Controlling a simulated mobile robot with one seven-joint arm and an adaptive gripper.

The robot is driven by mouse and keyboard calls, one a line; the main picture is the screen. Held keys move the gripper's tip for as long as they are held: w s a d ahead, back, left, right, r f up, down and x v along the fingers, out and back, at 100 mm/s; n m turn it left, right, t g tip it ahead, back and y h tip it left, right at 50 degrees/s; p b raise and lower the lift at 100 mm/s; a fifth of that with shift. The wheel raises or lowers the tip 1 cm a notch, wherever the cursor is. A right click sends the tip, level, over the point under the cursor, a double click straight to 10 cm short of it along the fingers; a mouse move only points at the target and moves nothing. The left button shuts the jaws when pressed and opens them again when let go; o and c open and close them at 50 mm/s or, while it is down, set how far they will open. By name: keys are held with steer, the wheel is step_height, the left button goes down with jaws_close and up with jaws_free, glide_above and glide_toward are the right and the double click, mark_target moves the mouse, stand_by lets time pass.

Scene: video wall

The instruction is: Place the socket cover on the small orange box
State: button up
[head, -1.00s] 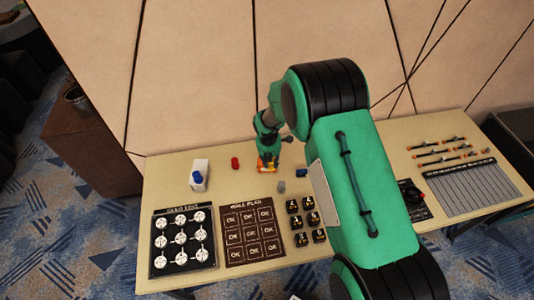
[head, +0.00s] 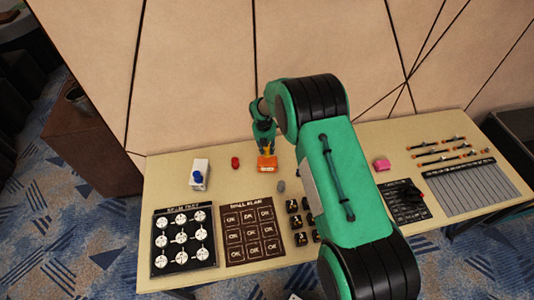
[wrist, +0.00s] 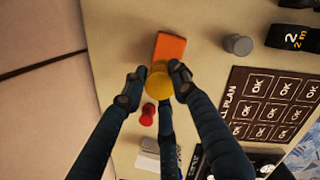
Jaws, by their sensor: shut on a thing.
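A yellow round piece, which looks like the socket cover (wrist: 159,80), is between the fingers of my gripper (wrist: 157,79) in the wrist view. My gripper is shut on it. The small orange box (wrist: 171,46) lies just past the yellow piece, which overlaps its near edge in that view. In the head view the orange box (head: 267,162) stands on the table right below my gripper (head: 265,150). I cannot tell whether the yellow piece touches the box. The piece is barely visible in the head view, mostly covered by the fingers.
A red piece (head: 235,162) and a white box (head: 199,174) with a blue piece stand to the left. A grey cylinder (head: 281,186) is near the orange box at front right. A wall plan board (head: 252,256) and several black cubes lie in front. A pink block (head: 382,164) is farther right.

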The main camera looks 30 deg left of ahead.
mark_target(267, 153)
steer(key=shift+f, duration=1.75)
steer(key=shift+f, duration=0.1)
steer(key=o, duration=0.8)
steer(key=shift+o, duration=0.2)
steer(key=r, duration=0.4)
steer(key=s+r, duration=0.1)
steer(key=r, duration=0.7)
steer(key=shift+s+d, duration=0.1)
steer(key=shift+s, duration=0.25)
